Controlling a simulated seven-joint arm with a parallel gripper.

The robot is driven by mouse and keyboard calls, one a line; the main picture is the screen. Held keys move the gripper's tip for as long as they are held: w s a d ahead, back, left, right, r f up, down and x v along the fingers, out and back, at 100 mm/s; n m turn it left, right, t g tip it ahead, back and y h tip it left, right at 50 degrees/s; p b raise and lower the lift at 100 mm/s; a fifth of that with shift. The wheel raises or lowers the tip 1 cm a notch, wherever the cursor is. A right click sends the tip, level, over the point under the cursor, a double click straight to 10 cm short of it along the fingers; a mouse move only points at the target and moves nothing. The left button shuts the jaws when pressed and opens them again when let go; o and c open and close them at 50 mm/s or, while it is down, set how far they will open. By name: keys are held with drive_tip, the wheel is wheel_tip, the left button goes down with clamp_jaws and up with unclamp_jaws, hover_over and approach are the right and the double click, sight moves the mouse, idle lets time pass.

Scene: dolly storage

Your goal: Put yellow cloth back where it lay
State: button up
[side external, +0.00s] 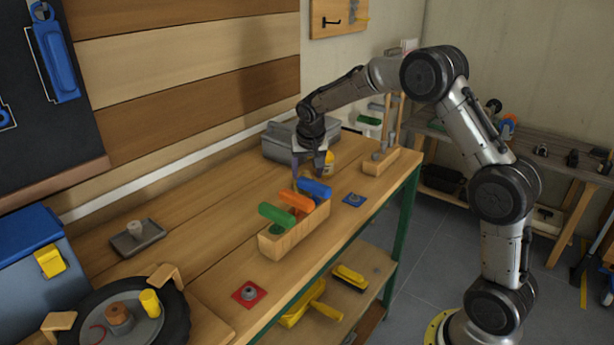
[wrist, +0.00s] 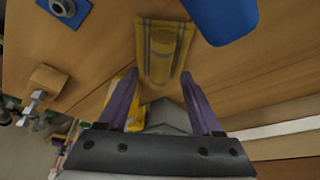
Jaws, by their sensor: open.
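The yellow cloth (wrist: 163,45), with grey stripes, shows in the wrist view as a folded or draped piece against the bench top. It is just ahead of my fingertips. My gripper (wrist: 160,78) is open, with its two purple fingers apart and no cloth seen clamped between them. In the side view my gripper (side external: 308,168) points down over the bench, behind the wooden box of coloured handles. The cloth is mostly hidden there by the gripper and the handles, so I cannot tell whether it touches the fingers.
The wooden box (side external: 293,239) holds green, orange and blue (side external: 314,188) handles close by. A yellow object (side external: 329,157) and a grey case (side external: 282,143) stand behind my gripper. A blue pad (side external: 354,199) and wooden peg block (side external: 378,163) lie to the right. Bench at left is partly clear.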

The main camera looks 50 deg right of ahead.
drive_tip(key=s+a+r, duration=0.2)
drive_tip(key=s+r, duration=0.1)
drive_tip(key=r, duration=0.1)
drive_tip(key=s+a+r+n, duration=0.1)
drive_tip(key=s+a+r, duration=0.1)
drive_tip(key=s+r, duration=0.1)
drive_tip(key=s+a+r+n, duration=0.1)
drive_tip(key=s+a+r, duration=0.2)
drive_tip(key=r, duration=0.3)
drive_tip(key=shift+s+r+t+y, duration=0.1)
drive_tip(key=shift+s+t+y, duration=0.15)
drive_tip(key=shift+t+y, duration=0.05)
drive_tip(key=s+a+f+n+t+y, duration=0.1)
drive_tip(key=s+a+n, duration=0.2)
drive_tip(key=s, duration=0.9)
drive_tip(key=s+a+f+n+y, duration=0.1)
drive_tip(key=s+a+n, duration=0.3)
drive_tip(key=s, duration=0.8)
drive_tip(key=shift+s+a+f+t+y, duration=0.35)
drive_tip(key=shift+a+f, duration=0.35)
drive_tip(key=shift+a, duration=0.55)
